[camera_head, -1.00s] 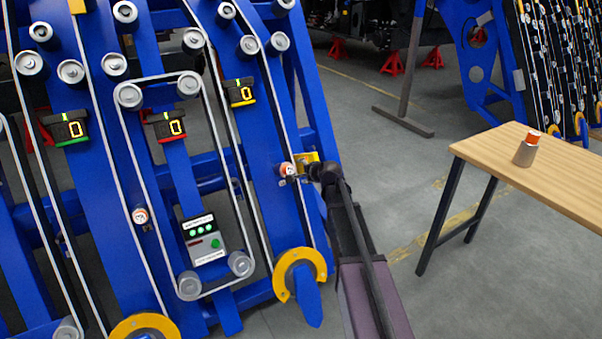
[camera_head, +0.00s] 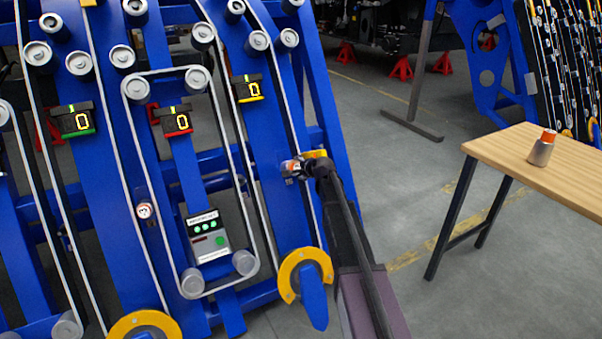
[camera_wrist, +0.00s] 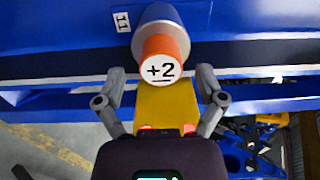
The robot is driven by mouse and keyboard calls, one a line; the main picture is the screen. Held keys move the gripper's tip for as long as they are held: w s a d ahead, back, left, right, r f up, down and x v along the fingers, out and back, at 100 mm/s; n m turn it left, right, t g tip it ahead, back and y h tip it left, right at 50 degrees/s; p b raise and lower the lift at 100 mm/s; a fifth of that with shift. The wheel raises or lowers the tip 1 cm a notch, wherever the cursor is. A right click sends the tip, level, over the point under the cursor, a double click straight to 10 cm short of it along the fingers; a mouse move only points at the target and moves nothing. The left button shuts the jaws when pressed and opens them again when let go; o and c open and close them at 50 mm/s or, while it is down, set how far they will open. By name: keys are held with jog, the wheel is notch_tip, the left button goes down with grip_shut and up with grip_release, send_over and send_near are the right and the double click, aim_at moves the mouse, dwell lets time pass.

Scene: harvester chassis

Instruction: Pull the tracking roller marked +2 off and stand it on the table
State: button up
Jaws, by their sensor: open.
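The roller marked +2 (camera_wrist: 161,70) is on the blue chassis, with an orange band, a white marked face and a silver body behind. In the wrist view it faces me at upper middle. My gripper (camera_wrist: 161,76) is open, its fingers spread to the left and right of the roller's face, with gaps on both sides. In the head view my gripper (camera_head: 308,168) is close in front of the roller (camera_head: 290,168), partly covering it. The wooden table (camera_head: 492,149) stands at the right. A silver roller with an orange top (camera_head: 541,148) stands upright on it.
A yellow plate (camera_wrist: 166,108) lies below the roller between my fingers. Another orange-banded roller (camera_head: 145,211) sits further left on the chassis, near a grey control box (camera_head: 207,237). Belts and pulleys surround it. The table's near part is bare, and open floor lies between chassis and table.

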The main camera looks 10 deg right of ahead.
jog(key=shift+b+x, duration=0.45)
jog(key=shift+x, duration=0.9)
jog(key=shift+c, duration=0.2)
grip_shut()
jog(key=shift+s+d+r, duration=0.1)
jog(key=shift+s+d+r+p, duration=0.1)
jog(key=shift+s+r+p, duration=0.1)
jog(key=shift+s+p, duration=0.1)
jog(key=p+v, duration=0.5)
jog(key=v, duration=0.4)
jog(key=shift+s+r, duration=0.2)
jog(key=shift+r, duration=0.05)
dwell(1.8)
dwell(0.5)
notch_tip(320, 180, up, 32)
jog(key=p, duration=3.2)
jog(key=shift+r, duration=0.2)
